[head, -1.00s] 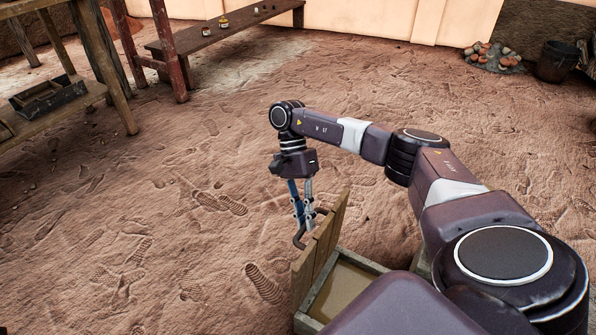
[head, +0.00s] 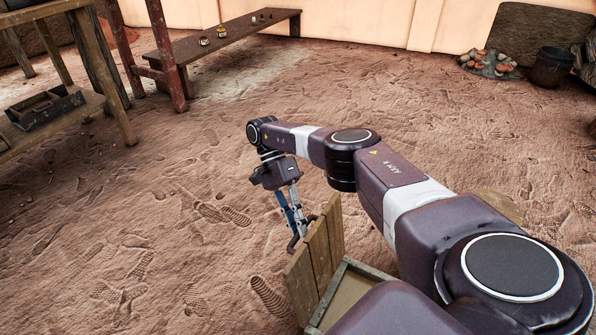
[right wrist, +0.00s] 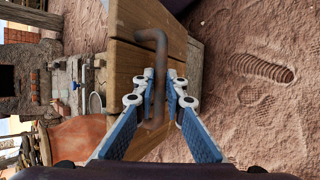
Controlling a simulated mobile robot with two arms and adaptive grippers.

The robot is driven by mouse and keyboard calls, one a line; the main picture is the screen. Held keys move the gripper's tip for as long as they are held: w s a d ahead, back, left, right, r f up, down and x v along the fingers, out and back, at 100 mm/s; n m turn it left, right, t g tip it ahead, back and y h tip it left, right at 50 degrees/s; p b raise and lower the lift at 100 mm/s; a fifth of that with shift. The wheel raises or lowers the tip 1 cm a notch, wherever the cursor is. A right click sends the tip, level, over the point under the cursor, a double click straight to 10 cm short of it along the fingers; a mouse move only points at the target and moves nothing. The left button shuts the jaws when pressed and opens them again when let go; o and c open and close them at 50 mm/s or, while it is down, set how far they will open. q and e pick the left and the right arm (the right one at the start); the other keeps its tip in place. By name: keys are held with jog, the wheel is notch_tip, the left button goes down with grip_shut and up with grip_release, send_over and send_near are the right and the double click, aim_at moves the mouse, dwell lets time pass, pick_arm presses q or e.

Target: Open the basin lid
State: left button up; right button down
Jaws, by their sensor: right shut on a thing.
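The wooden plank basin lid (head: 322,252) stands raised at the left side of the basin (head: 322,306), its plank face toward the basin in view. My right gripper (head: 297,232) is on the lid's far side, shut on the dark bent handle (head: 292,245). In the right wrist view the fingers (right wrist: 161,84) close around the handle bar (right wrist: 165,55), with the lid's planks (right wrist: 128,72) behind it. The basin shows a light brown inside, and my right arm hides much of it. My left gripper is not in view.
Open sandy ground with footprints lies left of the lid. A wooden table (head: 97,101) with a dark tray stands at the left. A long bench (head: 218,42) is at the back. A stone pile (head: 490,62) and dark bucket (head: 551,66) are at the back right.

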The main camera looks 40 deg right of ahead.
jog(key=shift+a+f, duration=0.2)
jog(key=shift+f, duration=0.25)
jog(key=c, duration=2.3)
grip_release()
jog(key=shift+c, duration=0.2)
jog(key=o, duration=0.4)
jog(key=shift+w+f, duration=0.1)
jog(key=shift+w, duration=0.1)
jog(key=shift+d+r, duration=0.1)
jog(key=shift+r, duration=0.1)
notch_tip(320, 180, up, 10)
jog(key=shift+f, duration=0.1)
jog(key=shift+s, duration=0.1)
